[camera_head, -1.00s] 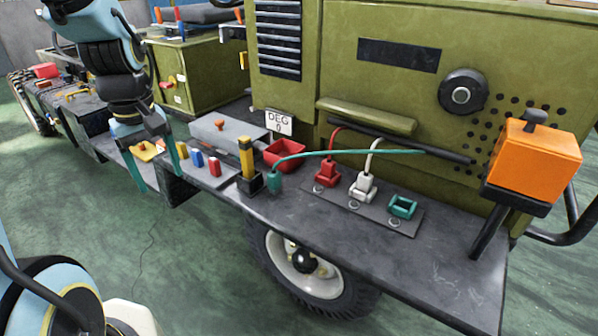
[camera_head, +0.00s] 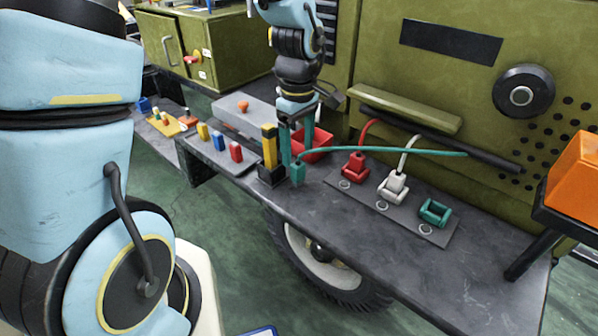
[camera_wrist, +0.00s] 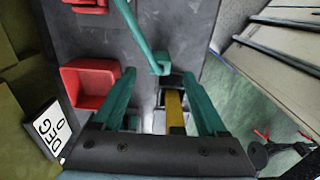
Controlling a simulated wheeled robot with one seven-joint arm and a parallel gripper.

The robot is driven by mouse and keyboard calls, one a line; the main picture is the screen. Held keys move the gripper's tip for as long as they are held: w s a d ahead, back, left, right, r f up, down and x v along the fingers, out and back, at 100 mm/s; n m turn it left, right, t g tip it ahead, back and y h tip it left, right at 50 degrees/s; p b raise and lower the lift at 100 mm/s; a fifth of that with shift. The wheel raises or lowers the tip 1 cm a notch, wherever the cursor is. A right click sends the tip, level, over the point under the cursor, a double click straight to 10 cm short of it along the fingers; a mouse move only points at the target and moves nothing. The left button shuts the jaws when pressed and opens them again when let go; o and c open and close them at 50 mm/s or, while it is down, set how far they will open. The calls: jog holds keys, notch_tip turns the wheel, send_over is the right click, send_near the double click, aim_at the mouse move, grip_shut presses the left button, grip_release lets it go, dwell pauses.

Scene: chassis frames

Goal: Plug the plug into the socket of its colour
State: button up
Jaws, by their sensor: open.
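The teal plug (camera_head: 298,173) stands upright on the dark ledge, its teal cable arching right to the vehicle body. It also shows in the wrist view (camera_wrist: 160,65), between and just beyond the fingertips. The empty teal socket (camera_head: 435,212) is at the right end of the socket strip (camera_head: 405,218). A red plug (camera_head: 355,165) and a white plug (camera_head: 393,187) sit in the other sockets. My gripper (camera_head: 297,152) points down over the ledge with its teal fingers open. In the wrist view my gripper (camera_wrist: 158,76) holds nothing, and its fingers are apart from the plug.
A yellow-and-black post (camera_head: 269,150) stands close left of the plug. A red bin (camera_head: 316,142) lies behind the gripper. A tray with coloured blocks (camera_head: 220,148) is further left. An orange box (camera_head: 574,175) stands at the right. The ledge front is bare.

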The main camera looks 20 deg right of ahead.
aim_at(298, 164)
jog(key=shift+f+p, duration=0.7)
jog(key=shift+f, duration=2.1)
jog(key=shift+c, duration=0.2)
grip_shut()
